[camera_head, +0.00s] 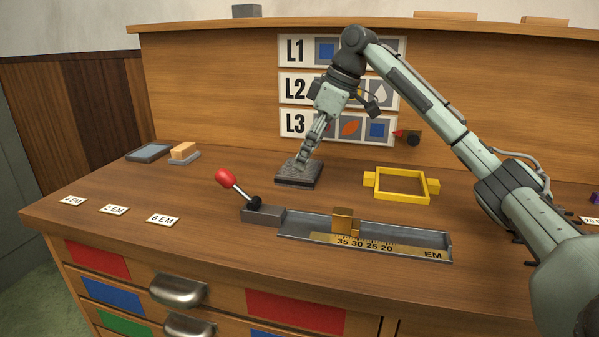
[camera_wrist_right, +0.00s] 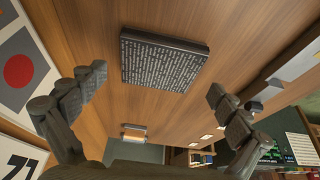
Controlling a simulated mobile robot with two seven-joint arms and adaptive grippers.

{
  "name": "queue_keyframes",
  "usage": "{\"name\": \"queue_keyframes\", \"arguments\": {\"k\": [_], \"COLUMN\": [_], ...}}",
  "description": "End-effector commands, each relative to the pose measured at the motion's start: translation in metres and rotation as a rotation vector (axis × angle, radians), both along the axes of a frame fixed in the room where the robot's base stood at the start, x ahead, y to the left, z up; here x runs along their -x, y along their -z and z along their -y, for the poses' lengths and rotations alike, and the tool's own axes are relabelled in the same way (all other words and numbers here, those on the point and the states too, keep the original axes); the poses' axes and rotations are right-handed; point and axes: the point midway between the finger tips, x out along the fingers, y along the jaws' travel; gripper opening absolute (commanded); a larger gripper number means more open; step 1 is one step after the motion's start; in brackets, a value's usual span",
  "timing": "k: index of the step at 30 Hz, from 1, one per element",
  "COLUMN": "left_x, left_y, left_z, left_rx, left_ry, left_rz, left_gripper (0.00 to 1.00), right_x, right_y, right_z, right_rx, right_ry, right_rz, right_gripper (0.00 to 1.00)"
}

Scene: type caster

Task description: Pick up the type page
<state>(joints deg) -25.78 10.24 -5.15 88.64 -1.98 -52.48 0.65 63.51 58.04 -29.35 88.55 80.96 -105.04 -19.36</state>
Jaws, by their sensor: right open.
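The type page is a flat dark slab (camera_head: 298,174) with rows of raised letters, lying on the wooden bench top left of centre in the head view. In the right wrist view the type page (camera_wrist_right: 162,62) shows whole, ahead of the fingertips. My right gripper (camera_head: 305,158) points down at the type page, with its fingertips over or beside the slab's back edge in the head view. In the wrist view the right gripper (camera_wrist_right: 157,85) has its fingers wide apart with nothing between them. Whether a finger touches the slab is unclear. My left gripper is not in view.
A yellow frame (camera_head: 401,197) lies right of the page. In front is a metal casting tray (camera_head: 410,243) with a red-knobbed lever (camera_head: 226,178). A grey tray (camera_head: 149,152) and a small block (camera_head: 184,151) sit at left. A panel of cards (camera_head: 295,86) stands behind.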

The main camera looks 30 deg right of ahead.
Motion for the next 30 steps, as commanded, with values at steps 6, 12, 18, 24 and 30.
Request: {"name": "queue_keyframes", "arguments": {"k": [6, 12, 18, 24, 30], "left_x": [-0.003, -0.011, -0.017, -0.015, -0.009], "left_y": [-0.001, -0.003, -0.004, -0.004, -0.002], "left_z": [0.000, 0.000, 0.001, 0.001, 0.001], "left_rx": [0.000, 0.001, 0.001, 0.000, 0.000], "left_ry": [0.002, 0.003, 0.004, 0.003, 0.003], "left_rz": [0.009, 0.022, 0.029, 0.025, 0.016], "left_gripper": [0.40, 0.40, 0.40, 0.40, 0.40], "right_x": [-0.006, -0.007, -0.007, -0.007, -0.007], "right_y": [0.022, 0.023, 0.023, 0.023, 0.023], "right_z": [-0.006, -0.007, -0.007, -0.007, -0.007], "right_rx": [-0.001, 0.000, 0.000, -0.001, -0.001], "right_ry": [0.000, 0.000, 0.000, 0.000, 0.000], "right_rz": [-0.001, 0.000, 0.000, -0.001, -0.001], "right_gripper": [1.00, 1.00, 0.80, 0.55, 0.30]}}
